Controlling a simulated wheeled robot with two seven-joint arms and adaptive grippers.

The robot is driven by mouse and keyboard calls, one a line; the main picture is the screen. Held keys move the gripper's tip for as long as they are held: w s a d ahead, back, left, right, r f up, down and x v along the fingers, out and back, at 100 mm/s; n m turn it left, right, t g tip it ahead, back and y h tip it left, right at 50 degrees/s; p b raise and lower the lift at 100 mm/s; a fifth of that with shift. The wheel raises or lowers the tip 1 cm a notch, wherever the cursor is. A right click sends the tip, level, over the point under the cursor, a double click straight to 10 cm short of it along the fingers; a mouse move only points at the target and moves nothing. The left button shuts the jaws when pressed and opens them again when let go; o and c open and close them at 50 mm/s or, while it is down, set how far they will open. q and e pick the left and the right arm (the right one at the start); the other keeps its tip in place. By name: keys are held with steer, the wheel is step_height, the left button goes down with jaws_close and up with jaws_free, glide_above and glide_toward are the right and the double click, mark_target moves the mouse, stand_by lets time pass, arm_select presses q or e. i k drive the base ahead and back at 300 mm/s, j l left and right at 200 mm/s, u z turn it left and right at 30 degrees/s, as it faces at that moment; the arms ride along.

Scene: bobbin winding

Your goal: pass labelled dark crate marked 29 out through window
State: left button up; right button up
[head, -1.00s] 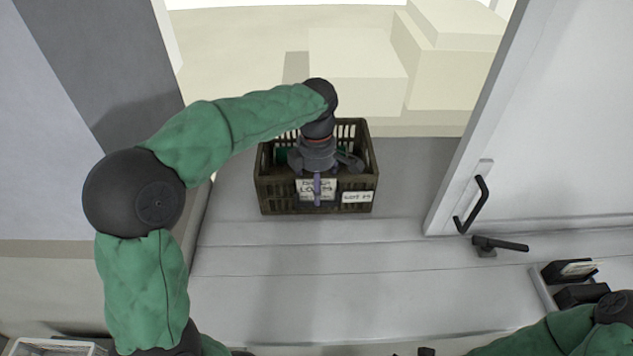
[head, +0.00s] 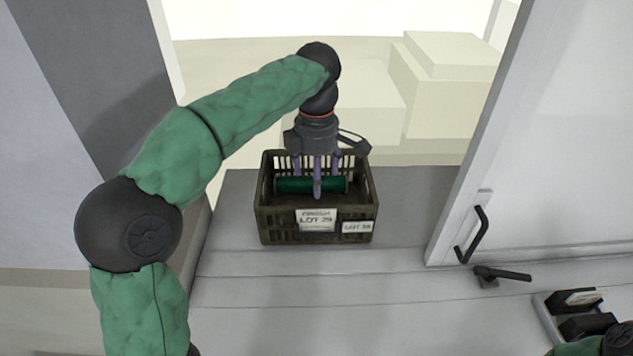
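The dark slatted crate (head: 277,230) stands upright on the grey sill in the window opening. White labels on its near wall read LOT 29. A green bobbin (head: 297,185) lies inside it. My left gripper (head: 318,188) reaches down over the crate, its purple fingers in front of and around the bobbin area; whether they touch the crate wall or the bobbin I cannot tell. My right gripper is not in view; only part of my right arm shows at the bottom right corner.
The sliding window panel (head: 560,130) with a black handle (head: 474,235) stands to the right. A black latch (head: 502,274) is on the sill below it. A tray with dark blocks (head: 573,302) sits at lower right. Pale boxes (head: 450,90) stand outside. The sill left of the crate is clear.

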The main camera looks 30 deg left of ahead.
mark_target(357, 212)
steer(key=k, duration=1.5)
